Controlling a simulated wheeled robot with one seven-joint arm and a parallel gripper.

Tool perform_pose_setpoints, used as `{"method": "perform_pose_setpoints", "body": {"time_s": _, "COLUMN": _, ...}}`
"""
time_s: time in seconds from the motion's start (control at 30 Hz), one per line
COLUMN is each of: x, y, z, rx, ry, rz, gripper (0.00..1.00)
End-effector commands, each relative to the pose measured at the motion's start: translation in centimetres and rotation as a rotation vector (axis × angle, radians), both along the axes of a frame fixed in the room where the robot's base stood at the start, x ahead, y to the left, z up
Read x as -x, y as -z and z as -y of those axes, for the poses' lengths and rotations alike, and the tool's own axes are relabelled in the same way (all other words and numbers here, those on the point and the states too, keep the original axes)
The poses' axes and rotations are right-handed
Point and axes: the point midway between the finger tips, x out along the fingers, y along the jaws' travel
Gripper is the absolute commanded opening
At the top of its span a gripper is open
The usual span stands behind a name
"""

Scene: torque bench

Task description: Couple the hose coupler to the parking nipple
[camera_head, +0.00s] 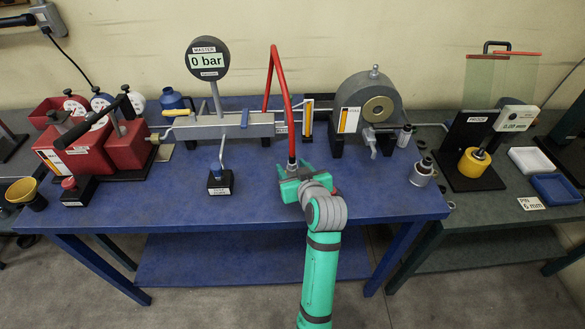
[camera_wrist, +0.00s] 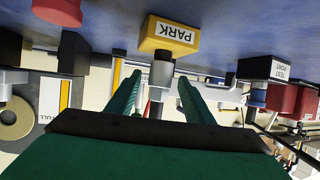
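The hose coupler (camera_wrist: 161,75) is a silver cylinder on the end of the red hose (camera_head: 284,90). In the wrist view it stands between my gripper's two green fingers, with a visible gap on each side. Its end meets the yellow block labelled PARK (camera_wrist: 172,34); the parking nipple itself is hidden, so I cannot see how fully they are joined. In the head view my gripper (camera_head: 291,172) is at the hose's lower end near the bench's front and covers the PARK block. My gripper looks open around the coupler.
A black test port block (camera_head: 220,182) with a bent pipe stands to the left. The MASTER gauge (camera_head: 207,59) reads 0 bar. A grey drum (camera_head: 367,95) stands at the back right. Blue bench top (camera_head: 150,215) is clear between the test port and my gripper.

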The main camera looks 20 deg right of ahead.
Motion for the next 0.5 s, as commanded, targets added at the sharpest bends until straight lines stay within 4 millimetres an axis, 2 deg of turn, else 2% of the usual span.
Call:
{"method": "perform_pose_setpoints", "body": {"time_s": 0.17, "x": 0.2, "y": 0.0, "z": 0.0, "rx": 0.000, "ry": 0.000, "rz": -0.002, "gripper": 0.47}}
{"method": "perform_pose_setpoints", "body": {"time_s": 0.27, "x": 1.0, "y": -0.3, "z": 0.0, "rx": -0.001, "ry": 0.000, "rz": -0.001, "gripper": 0.47}}
{"method": "perform_pose_setpoints", "body": {"time_s": 0.5, "x": 4.9, "y": -2.1, "z": 0.0, "rx": 0.000, "ry": 0.003, "rz": 0.001, "gripper": 0.47}}
